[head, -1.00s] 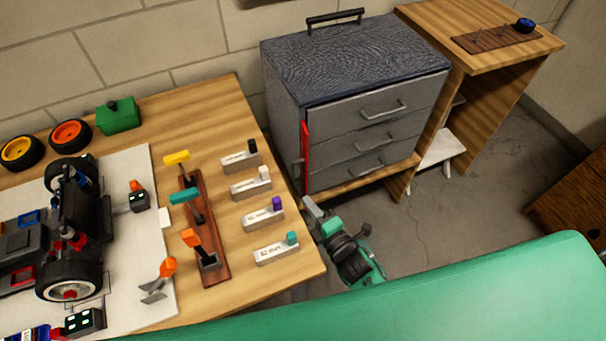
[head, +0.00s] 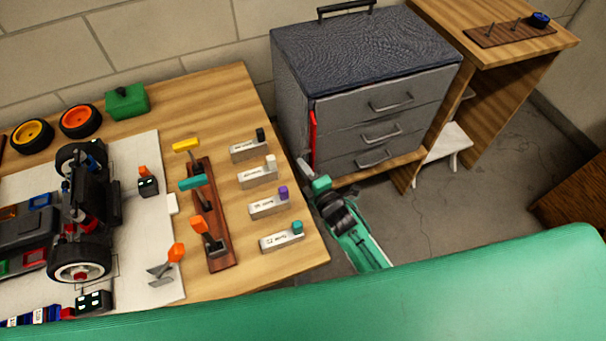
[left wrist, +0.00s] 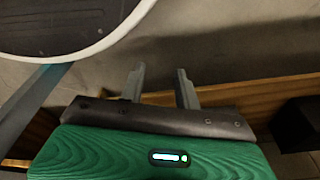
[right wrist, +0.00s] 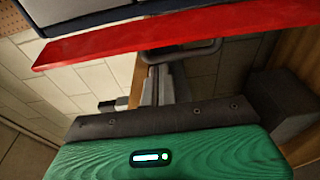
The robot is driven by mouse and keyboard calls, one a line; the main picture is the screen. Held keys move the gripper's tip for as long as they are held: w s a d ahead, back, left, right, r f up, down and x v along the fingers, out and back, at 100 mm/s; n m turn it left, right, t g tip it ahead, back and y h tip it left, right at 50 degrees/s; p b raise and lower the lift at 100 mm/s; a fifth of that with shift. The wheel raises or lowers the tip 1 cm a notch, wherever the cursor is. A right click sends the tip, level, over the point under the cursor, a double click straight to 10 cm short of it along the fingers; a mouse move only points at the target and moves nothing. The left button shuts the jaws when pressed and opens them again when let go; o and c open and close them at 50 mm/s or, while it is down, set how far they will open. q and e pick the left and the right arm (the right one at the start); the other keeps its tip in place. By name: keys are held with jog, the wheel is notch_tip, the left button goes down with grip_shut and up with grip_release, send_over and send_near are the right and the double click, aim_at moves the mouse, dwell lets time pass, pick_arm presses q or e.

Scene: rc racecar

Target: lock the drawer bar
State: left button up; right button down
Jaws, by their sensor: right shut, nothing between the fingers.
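The grey drawer cabinet (head: 385,108) stands beyond the table, its several drawers flush in its front. The red drawer bar (head: 313,138) runs upright along the front's left edge. My right gripper (head: 305,168) is by the bar's lower end, shut and empty. In the right wrist view the red bar (right wrist: 150,42) crosses above the shut fingers (right wrist: 160,80). A grey handle loop (right wrist: 185,54) under the bar is close to the fingertips; I cannot tell whether they touch. My left gripper (left wrist: 160,82) is open and empty, seen only in the left wrist view.
The wooden table (head: 225,100) on the left holds a partly built car (head: 85,215), a tool rack (head: 212,225) and labelled blocks (head: 262,175). A wooden stand (head: 490,60) is right of the cabinet. Bare floor (head: 440,205) lies before the cabinet.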

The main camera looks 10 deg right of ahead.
pick_arm(q)
jog(key=shift+s+a+f, duration=0.1)
jog(key=shift+s+f, duration=0.3)
jog(key=shift+f, duration=0.05)
pick_arm(e)
jog(key=shift+d, duration=1.05)
jog(key=shift+d+r+y, duration=0.1)
jog(key=shift+d+y, duration=0.1)
jog(key=shift+y, duration=0.1)
pick_arm(q)
jog(key=shift+s+a+f, duration=0.3)
jog(key=shift+s+f, duration=0.05)
jog(key=shift+s, duration=0.35)
pick_arm(e)
jog(key=shift+d+n+g+y, duration=0.1)
jog(key=shift+n+g+y, duration=0.2)
jog(key=shift+n, duration=0.1)
